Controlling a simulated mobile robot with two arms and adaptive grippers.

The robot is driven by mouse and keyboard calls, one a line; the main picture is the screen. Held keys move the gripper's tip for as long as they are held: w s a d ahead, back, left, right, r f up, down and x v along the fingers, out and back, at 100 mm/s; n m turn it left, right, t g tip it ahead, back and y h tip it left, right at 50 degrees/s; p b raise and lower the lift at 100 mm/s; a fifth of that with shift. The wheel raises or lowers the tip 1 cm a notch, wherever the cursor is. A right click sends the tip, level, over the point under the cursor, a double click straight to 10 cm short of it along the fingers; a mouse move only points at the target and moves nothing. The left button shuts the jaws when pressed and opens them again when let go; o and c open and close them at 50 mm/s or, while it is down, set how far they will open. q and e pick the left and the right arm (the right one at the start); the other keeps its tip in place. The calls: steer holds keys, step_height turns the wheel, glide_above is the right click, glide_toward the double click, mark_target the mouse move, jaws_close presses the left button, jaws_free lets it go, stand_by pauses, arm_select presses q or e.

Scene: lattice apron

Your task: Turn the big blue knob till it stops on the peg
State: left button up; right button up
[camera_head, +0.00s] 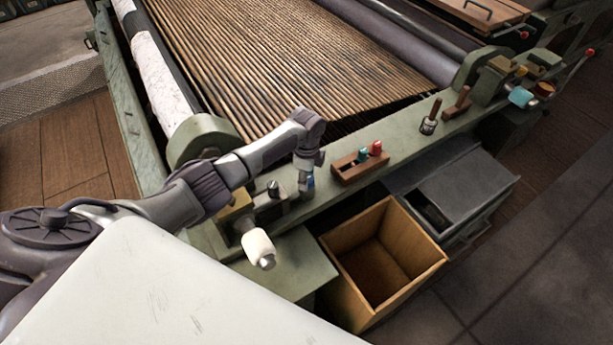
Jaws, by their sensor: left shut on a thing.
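My left arm reaches in from the left over the green side rail of the machine. My left gripper (306,179) points down at the rail and is shut on a blue knob (310,181). Only a small blue part of the knob shows; the fingers hide most of it. I cannot make out the peg or whether the knob touches it. Another blue knob, light cyan (521,97), sits at the far right end of the rail, well away from my gripper. My right gripper is not in view.
A wooden rack (359,172) with a teal and a red piece stands just right of my gripper. A white-handled part (259,249) sticks out in front. Below are an open wooden box (420,262) and a grey box (469,187). Stretched brown strands (285,60) lie behind.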

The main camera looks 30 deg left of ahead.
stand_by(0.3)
arm_select(q)
steer(key=o, duration=1.2)
steer(key=shift+c, duration=0.2)
step_height(320, 180, up, 12)
